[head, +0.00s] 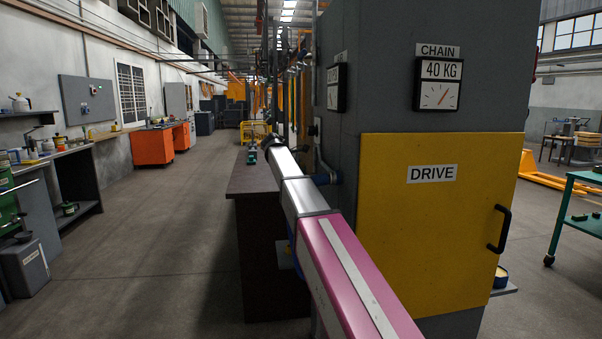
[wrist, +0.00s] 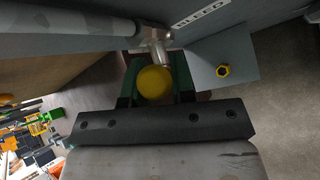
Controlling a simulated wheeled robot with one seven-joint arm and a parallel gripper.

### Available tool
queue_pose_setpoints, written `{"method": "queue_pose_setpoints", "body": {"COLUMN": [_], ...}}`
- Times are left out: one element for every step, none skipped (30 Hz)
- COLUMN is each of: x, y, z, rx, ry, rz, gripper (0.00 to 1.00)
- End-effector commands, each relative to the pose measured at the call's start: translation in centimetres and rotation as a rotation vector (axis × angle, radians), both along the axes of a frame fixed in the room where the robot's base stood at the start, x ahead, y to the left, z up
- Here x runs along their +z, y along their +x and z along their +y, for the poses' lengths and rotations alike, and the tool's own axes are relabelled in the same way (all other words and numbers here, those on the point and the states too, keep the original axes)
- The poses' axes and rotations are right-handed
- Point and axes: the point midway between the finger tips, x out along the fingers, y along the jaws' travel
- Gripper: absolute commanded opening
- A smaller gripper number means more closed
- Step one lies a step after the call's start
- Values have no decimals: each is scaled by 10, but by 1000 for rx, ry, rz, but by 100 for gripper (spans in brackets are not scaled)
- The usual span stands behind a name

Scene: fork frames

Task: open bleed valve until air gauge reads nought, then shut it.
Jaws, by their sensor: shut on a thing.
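In the wrist view a round yellow knob (wrist: 154,85) sits under a metal pipe fitting (wrist: 153,37), beside a label reading BLEED (wrist: 194,13). My gripper (wrist: 157,76) has its green fingers on either side of this bleed valve knob and is shut on it. How far the valve is turned cannot be told. In the head view a small dial gauge (head: 337,89) hangs on the narrow left face of the grey cabinet, seen at a steep angle. Its label and needle are too small to read, so I cannot tell whether it is the air gauge.
A second gauge (head: 438,86), labelled CHAIN and 40 KG, is on the cabinet front above a yellow DRIVE door (head: 435,225). A dark bench (head: 252,179) stands left of my arm. The floor aisle (head: 165,220) is clear.

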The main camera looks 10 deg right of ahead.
Motion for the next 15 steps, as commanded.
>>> {"method": "queue_pose_setpoints", "body": {"x": [0, 0, 0, 0, -1, -1, -1, -1, -1, -1, -1, -1, -1, -1, 0], "y": [0, 0, 0, 0, 0, 0, 0, 0, 0, 0, 0, 0, 0, 0, 0], "z": [0, 0, 0, 0, 0, 0, 0, 0, 0, 0, 0, 0, 0, 0, 0], "rx": [0, 0, -1, 0, 0, 0, 0, 0, 0, -1, -1, -1, -1, -1, -1], "ry": [0, 0, 0, 0, 0, 0, 0, 0, 0, 0, 0, 0, 0, 0, 0], "rz": [3, 3, 4, 3, 3, 3, 3, 3, 3, 2, 2, 2, 2, 2, 2], "gripper": [0, 0, 0, 0, 0, 0, 0, 0, 0, 0, 33, 46, 49, 49, 49]}}
